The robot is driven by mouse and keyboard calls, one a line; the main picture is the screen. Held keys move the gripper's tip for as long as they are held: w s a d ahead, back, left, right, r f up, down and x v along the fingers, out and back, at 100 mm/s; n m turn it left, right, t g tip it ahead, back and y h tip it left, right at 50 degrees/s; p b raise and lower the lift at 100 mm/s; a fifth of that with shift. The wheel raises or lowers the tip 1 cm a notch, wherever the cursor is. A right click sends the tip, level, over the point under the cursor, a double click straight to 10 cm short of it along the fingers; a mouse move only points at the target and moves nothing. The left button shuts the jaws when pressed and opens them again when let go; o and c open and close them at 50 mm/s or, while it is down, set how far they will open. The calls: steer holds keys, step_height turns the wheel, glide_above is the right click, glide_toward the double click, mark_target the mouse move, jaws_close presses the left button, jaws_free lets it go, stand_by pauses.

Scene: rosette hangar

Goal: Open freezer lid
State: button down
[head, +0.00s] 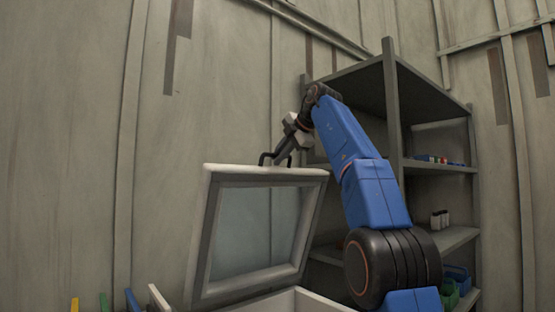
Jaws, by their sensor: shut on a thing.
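The freezer lid (208,232) is a white-grey frame around a glassy panel. It stands raised and steeply tilted above the freezer body (312,300), whose white rim shows at the bottom edge. A dark handle (265,157) sits on the lid's top edge. My gripper (280,157) reaches down to the handle from the upper right and is shut on it. The fingertips are small and dark here, so the exact contact is hard to see. The inside of the freezer is hidden.
A grey metal shelf unit (391,90) stands behind my arm at the right, with small items (438,160), white containers (440,219) and bins (456,282). Coloured upright edges (103,301) show at bottom left. The pale panelled wall (70,130) is behind the lid.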

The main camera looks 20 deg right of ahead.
steer(key=shift+w, duration=0.1)
stand_by(0.3)
steer(key=c, duration=1.8)
jaws_free()
steer(key=shift+o, duration=0.2)
steer(key=v, duration=0.7)
steer(key=shift+s+r, duration=0.25)
steer(key=shift+s, duration=0.1)
steer(key=shift+s, duration=0.1)
